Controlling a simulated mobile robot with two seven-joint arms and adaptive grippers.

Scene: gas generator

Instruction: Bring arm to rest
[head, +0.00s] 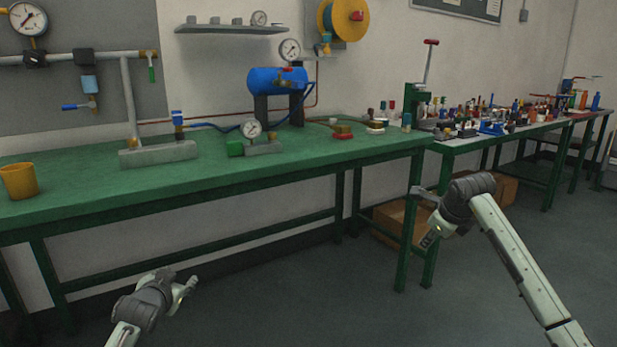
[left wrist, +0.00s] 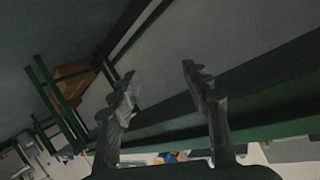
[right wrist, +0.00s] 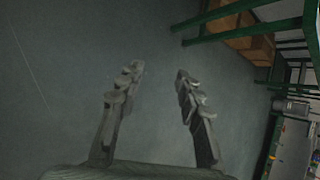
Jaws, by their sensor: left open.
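My left gripper (head: 184,289) is low in the head view, in front of the green table and below its top. In the left wrist view its two fingers (left wrist: 158,90) stand apart with nothing between them. My right gripper (head: 424,215) is in front of the table's right end, near a green leg. In the right wrist view its fingers (right wrist: 160,85) are spread and empty, over the bare floor. Neither gripper appears to hold anything.
The green table (head: 85,180) bears a yellow cup (head: 19,181), a blue tank (head: 277,80) and a gauge on a grey block (head: 263,148). Cardboard boxes (head: 400,222) stand under the tables. A second table with many small items is at right. The floor (head: 330,300) in front is clear.

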